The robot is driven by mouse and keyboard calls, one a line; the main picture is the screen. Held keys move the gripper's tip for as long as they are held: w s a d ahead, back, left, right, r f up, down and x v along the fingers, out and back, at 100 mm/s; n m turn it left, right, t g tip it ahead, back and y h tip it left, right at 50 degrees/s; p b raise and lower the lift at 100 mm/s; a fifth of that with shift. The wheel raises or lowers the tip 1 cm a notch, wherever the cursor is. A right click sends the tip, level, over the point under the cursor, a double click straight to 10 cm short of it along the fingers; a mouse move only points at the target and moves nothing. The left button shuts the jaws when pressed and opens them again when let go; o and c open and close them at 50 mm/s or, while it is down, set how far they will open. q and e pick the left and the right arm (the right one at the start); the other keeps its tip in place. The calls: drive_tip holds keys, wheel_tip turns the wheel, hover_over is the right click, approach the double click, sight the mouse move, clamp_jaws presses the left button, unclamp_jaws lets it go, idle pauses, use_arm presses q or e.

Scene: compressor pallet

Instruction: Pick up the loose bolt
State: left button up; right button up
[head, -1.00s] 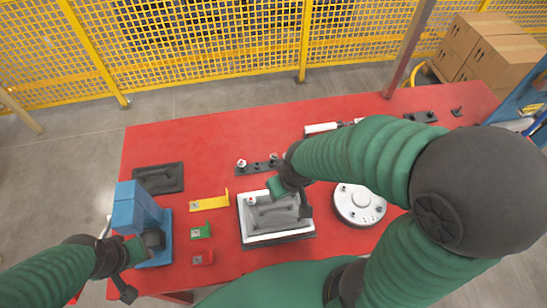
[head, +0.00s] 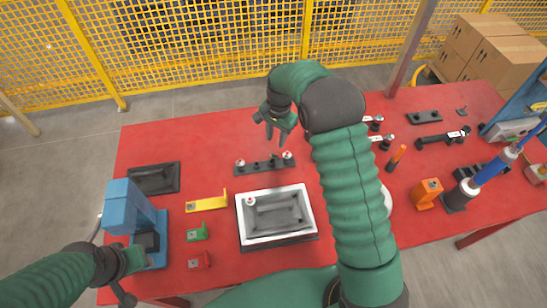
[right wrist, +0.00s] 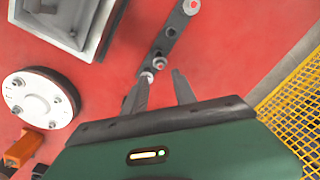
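A black strip (head: 250,169) on the red table carries several small bolts or pegs, with pale-topped ones at its left end (head: 240,163) and right end (head: 287,155). Another small bolt-like piece (head: 250,201) shows in the white tray's corner. I cannot tell which is the loose bolt. My right gripper (head: 275,141) hangs above and behind the strip, fingers apart and empty. In the right wrist view its fingertips (right wrist: 157,77) are near the strip's pale-topped end piece (right wrist: 147,77), apparently not gripping it. My left gripper (head: 124,278) is beside the blue press; its fingers are partly hidden.
The white tray (head: 243,229) stands in front of the strip, the blue press (head: 125,208) at the left. A round white plate (right wrist: 36,98) is partly hidden by my right arm in the head view. A yellow fence (head: 200,50) stands behind.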

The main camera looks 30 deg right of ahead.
sight(274, 153)
drive_tip(key=f, duration=0.3)
drive_tip(key=shift+w+f, duration=0.25)
drive_tip(key=shift+f, duration=0.1)
wheel_tip(274, 153, down, 5)
drive_tip(key=shift+s+a+r+p, duration=0.1)
drive_tip(key=shift+s+r+p, duration=0.05)
drive_tip(key=shift+p, duration=0.5)
drive_tip(key=shift+w+f, duration=0.2)
drive_tip(key=shift+f, duration=0.35)
clamp_jaws()
